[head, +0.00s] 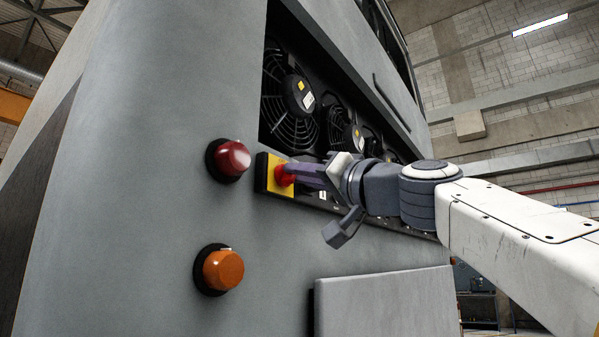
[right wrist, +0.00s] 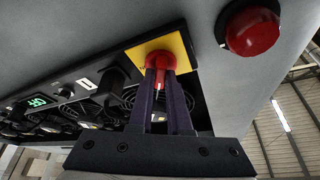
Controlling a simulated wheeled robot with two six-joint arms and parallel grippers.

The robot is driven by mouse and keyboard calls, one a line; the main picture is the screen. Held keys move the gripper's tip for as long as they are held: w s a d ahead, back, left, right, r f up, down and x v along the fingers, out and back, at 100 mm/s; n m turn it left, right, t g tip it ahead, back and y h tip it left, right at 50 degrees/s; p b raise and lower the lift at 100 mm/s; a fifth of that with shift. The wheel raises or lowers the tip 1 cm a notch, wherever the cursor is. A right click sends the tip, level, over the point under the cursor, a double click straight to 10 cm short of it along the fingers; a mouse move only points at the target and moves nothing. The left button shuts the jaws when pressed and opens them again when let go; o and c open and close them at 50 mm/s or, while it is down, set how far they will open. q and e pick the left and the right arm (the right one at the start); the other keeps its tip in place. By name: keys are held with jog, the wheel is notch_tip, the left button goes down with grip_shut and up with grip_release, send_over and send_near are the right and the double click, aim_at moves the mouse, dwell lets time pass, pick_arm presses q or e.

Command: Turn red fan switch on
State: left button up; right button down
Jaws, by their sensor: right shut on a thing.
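The red fan switch (head: 285,176) is a red rotary knob on a yellow square plate (head: 271,186), at the left end of a black panel on the grey coach. My right gripper (head: 296,174) comes in from the right and is shut on the red switch. In the right wrist view the red switch (right wrist: 161,64) shows between the two purple fingers (right wrist: 160,82), in front of the yellow plate (right wrist: 180,45). The fingers hide part of the switch. My left gripper is not in view.
Black fans (head: 292,95) sit in the recess above the panel. A red lamp (head: 232,158) and an orange lamp (head: 222,269) stick out from the coach to the left. A grey flap (head: 385,302) stands out below. A green display (right wrist: 37,101) is on the panel.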

jog(key=m+h+p, duration=0.2)
jog(key=m, duration=0.2)
jog(key=m+h+p, duration=0.1)
jog(key=m+p, duration=0.1)
jog(key=m, duration=0.3)
jog(key=m+h+p, duration=0.2)
jog(key=m, duration=0.3)
jog(key=shift+s+r+h, duration=0.1)
jog(key=shift+r+h, duration=0.2)
jog(key=shift+r, duration=0.05)
jog(key=shift+g, duration=0.3)
jog(key=c, duration=0.9)
grip_release()
jog(key=shift+o, duration=0.2)
jog(key=shift+f, duration=0.1)
